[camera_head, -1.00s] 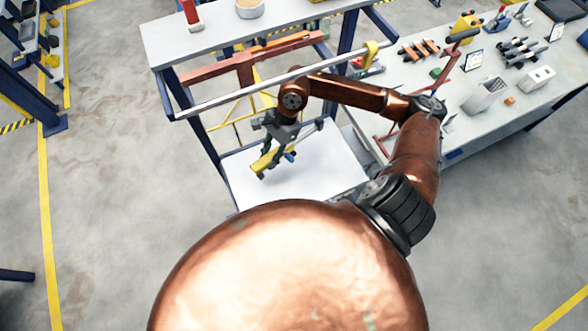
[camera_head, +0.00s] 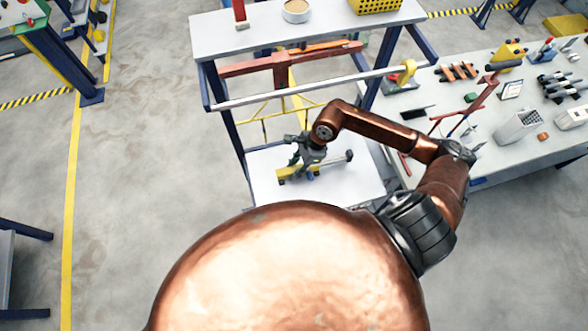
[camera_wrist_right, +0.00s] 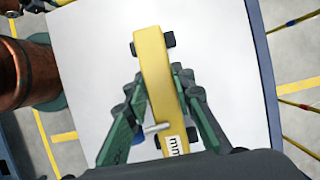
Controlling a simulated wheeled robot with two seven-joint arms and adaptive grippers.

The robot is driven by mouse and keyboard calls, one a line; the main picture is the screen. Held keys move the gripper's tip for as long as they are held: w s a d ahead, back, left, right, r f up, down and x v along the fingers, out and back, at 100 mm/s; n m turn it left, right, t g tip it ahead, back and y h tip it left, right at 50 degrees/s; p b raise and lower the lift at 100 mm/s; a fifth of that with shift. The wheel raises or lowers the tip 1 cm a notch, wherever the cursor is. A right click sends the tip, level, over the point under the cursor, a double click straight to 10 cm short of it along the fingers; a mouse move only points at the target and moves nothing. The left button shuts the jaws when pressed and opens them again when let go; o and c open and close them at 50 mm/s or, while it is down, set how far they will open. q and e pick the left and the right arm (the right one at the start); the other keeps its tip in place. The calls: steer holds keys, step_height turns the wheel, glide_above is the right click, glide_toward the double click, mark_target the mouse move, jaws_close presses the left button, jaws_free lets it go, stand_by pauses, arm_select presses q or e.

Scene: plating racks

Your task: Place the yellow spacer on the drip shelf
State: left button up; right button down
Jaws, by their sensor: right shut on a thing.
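I cannot tell whether the spacer touches the shelf. My left gripper is out of view.
The upper shelf (camera_head: 335,25) holds a bowl (camera_head: 296,10) and a yellow basket (camera_head: 375,5). A workbench (camera_head: 490,130) with tools stands at the right. Blue posts frame the lower shelf.

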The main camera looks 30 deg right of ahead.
steer(key=shift+f, duration=0.4)
steer(key=shift+f, duration=0.15)
steer(key=c, duration=1.7)
jaws_free()
steer(key=shift+o, duration=0.2)
